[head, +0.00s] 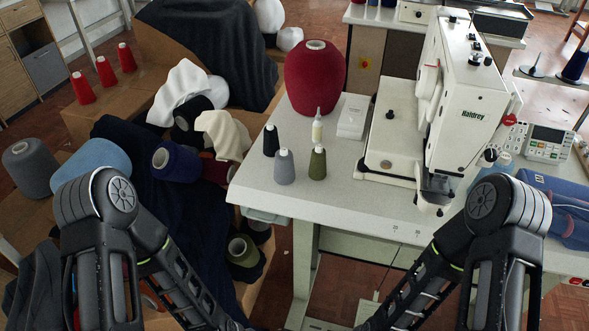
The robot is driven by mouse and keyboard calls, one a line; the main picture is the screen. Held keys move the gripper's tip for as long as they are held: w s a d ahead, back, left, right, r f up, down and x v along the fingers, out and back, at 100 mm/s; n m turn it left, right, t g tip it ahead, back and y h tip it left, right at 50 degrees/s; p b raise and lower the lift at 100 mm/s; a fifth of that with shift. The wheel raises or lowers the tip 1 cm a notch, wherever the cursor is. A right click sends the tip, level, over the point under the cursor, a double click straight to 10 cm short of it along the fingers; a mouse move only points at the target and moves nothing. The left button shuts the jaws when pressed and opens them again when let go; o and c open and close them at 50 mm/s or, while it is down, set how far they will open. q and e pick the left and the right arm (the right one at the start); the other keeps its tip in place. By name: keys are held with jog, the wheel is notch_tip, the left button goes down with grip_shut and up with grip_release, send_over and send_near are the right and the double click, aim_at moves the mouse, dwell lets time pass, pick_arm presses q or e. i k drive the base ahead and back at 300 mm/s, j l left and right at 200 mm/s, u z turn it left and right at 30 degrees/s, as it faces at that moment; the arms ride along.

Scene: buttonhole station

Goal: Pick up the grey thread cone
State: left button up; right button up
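A small grey thread cone (284,167) stands upright on the white sewing table (262,196), near its left front edge. A black cone (271,140) stands just behind it to the left, and an olive green cone (318,162) stands to its right.
A small bottle (317,127) and a large red cone (315,78) stand behind the small cones. The white buttonhole machine (462,105) fills the table's right side. Cones and dark cloth (195,215) lie left of the table. The tabletop in front of the grey cone is clear.

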aim_at(285, 174)
jog(key=i+j, duration=0.2)
jog(key=i, duration=0.2)
jog(key=z, duration=1.4)
jog(key=u, duration=1.4)
jog(key=k+l+z, duration=0.1)
jog(key=l, duration=0.35)
jog(key=k+l, duration=0.2)
jog(key=l, duration=0.25)
jog(key=k+l+z, duration=0.15)
jog(key=l, duration=0.35)
jog(key=l+z, duration=0.1)
jog(key=l, duration=0.35)
jog(key=k, duration=0.05)
